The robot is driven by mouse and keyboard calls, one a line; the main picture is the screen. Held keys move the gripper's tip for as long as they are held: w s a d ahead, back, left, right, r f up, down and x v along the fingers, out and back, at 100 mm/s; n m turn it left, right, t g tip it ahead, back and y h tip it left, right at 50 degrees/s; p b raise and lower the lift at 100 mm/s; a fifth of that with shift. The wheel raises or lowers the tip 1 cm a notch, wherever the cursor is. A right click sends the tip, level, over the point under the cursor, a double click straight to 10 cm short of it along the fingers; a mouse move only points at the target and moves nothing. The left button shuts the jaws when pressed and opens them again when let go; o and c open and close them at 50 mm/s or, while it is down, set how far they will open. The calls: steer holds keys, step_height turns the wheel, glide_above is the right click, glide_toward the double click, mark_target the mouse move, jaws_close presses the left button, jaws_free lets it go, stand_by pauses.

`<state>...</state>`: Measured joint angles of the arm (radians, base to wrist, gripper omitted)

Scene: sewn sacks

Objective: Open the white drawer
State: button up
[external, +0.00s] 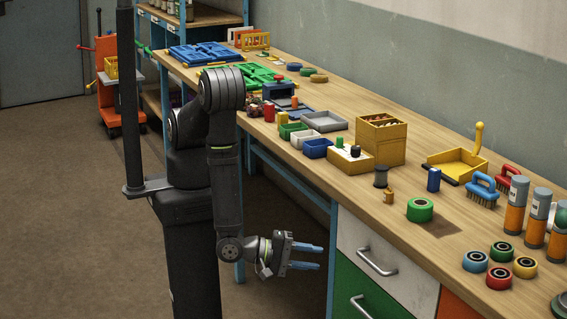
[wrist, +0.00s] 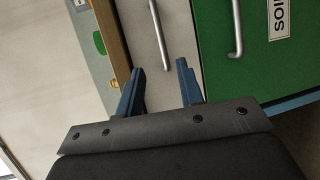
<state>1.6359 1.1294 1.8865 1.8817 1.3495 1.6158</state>
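The white drawer (external: 408,277) is the upper front under the right part of the workbench, and it looks shut. It carries a silver bar handle (external: 377,262). In the wrist view the white drawer (wrist: 178,62) lies ahead, with its handle (wrist: 159,35) running up and down the picture just beyond the fingertips. My gripper (external: 322,257) is open and empty, its two blue fingers pointing right toward the drawer front. In the wrist view the gripper (wrist: 160,68) has its fingers apart, with the handle's near end in line with the gap. The fingers do not appear to touch the handle.
A green drawer (external: 350,290) with its own handle (external: 360,306) sits below the white one; it also shows in the wrist view (wrist: 262,30). An orange front (external: 458,306) is to the right. The bench top (external: 345,195) above holds many items. Floor space before the drawers looks clear.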

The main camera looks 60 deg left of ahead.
mark_target(369, 264)
steer(key=x, duration=1.6)
steer(key=shift+w+d+f, duration=0.1)
steer(key=shift+w+d, duration=0.05)
steer(key=shift+w, duration=0.2)
jaws_close()
